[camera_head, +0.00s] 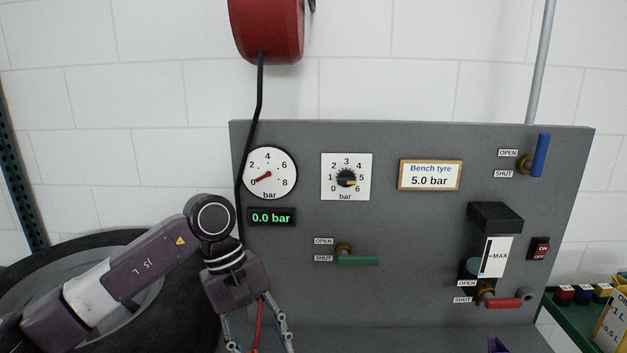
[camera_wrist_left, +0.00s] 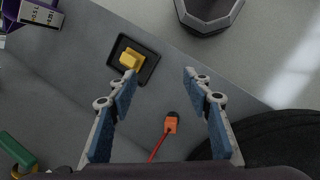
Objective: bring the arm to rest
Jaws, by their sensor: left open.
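My left arm (camera_head: 130,265) comes in from the left, and its gripper (camera_head: 258,346) points down in front of the grey panel's lower left. The fingertips are cut off by the lower picture edge there. In the left wrist view the gripper (camera_wrist_left: 160,76) is open, with blue-padded fingers wide apart and nothing between the pads. An orange connector (camera_wrist_left: 171,124) on a red hose shows beyond and between the fingers. The red hose (camera_head: 257,327) also shows at the gripper in the head view. My right gripper is not seen.
The grey panel (camera_head: 420,285) carries gauges, valve levers and a black-topped unit. A black hose hangs from a red reel (camera_head: 268,28). A tyre (camera_head: 185,310) stands behind my arm.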

